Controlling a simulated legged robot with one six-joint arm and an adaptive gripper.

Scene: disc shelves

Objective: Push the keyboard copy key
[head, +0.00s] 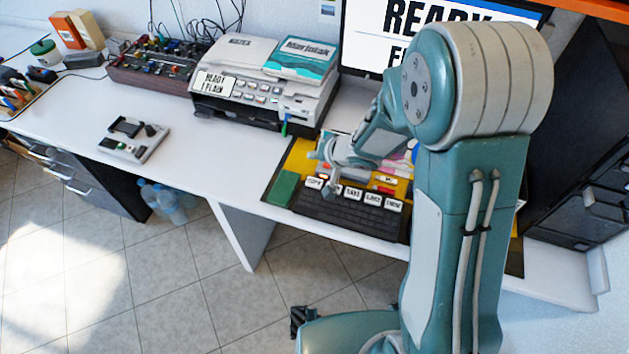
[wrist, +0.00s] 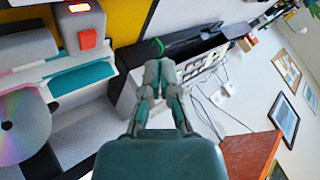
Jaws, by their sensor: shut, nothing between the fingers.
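The dark keyboard (head: 350,215) lies at the front edge of the white desk, with a row of large white labelled keys along its back. The leftmost white key (head: 314,183) appears to read COPY, though the lettering is small. In the wrist view my gripper's closed fingers (wrist: 160,68) show at the centre, and I cannot make out the keyboard there.
A printer (head: 262,85) stands behind and left of the keyboard, and a monitor (head: 365,40) stands behind it. A green block (head: 282,188) lies left of the keyboard. A small grey device (head: 133,138) sits farther left, with clear desk between. A disc (wrist: 22,127) shows in the wrist view.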

